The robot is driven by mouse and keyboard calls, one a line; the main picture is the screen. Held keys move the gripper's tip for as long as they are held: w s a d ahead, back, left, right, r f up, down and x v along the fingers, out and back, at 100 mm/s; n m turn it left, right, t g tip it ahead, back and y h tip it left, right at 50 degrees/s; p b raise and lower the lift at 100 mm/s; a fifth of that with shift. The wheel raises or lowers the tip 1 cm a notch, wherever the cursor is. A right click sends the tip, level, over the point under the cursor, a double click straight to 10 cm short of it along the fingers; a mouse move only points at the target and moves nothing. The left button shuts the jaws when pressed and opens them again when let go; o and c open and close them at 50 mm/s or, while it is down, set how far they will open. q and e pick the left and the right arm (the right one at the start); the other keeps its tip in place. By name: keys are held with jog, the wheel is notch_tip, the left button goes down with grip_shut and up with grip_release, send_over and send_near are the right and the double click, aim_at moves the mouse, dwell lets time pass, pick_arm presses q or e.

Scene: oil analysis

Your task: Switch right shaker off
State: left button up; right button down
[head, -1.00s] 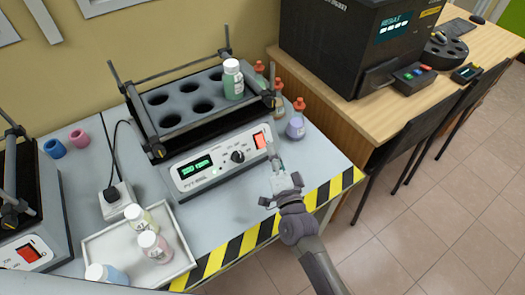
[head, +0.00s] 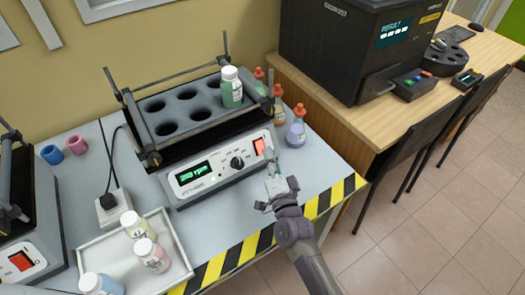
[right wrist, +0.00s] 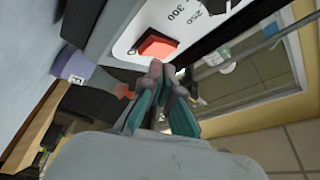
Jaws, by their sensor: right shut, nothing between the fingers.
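The right shaker (head: 185,187) stands on the grey bench with a holed rack (head: 160,128) on top. Its green display (head: 194,172) is lit and seems to read about 280 rpm. Its red rocker switch (head: 259,146) sits at the right end of the front panel and also shows in the right wrist view (right wrist: 157,43). My right gripper (head: 268,153) is shut and empty, its fingertips just in front of the switch. In the right wrist view the closed fingertips (right wrist: 158,70) are close by the switch; I cannot tell whether they touch it. My left gripper is not in view.
A green-labelled bottle (head: 231,87) stands in the rack. A purple bottle (head: 296,134) and orange-capped bottles (head: 278,108) stand right of the shaker. A white tray (head: 177,250) with bottles lies at the front left. Another shaker (head: 30,225) is at far left.

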jog(key=shift+f, duration=0.1)
dwell(0.7)
jog(key=shift+w+a+f+b, duration=0.15)
jog(key=shift+w+a+b, duration=0.05)
jog(key=shift+w+b, duration=0.1)
jog(key=shift+w+a+f, duration=0.15)
jog(key=shift+w+f, duration=0.05)
dwell(0.9)
jog(key=shift+r, duration=0.15)
jog(key=shift+s+d+r+p, duration=0.3)
jog(key=shift+s+d+p, duration=0.15)
jog(key=shift+s, duration=0.1)
jog(key=s+d+r+p, duration=0.1)
jog(key=p, duration=0.1)
jog(key=s+d+r+p, duration=0.1)
jog(key=s+r+p, duration=0.1)
jog(key=shift+s+d, duration=0.15)
dwell(0.3)
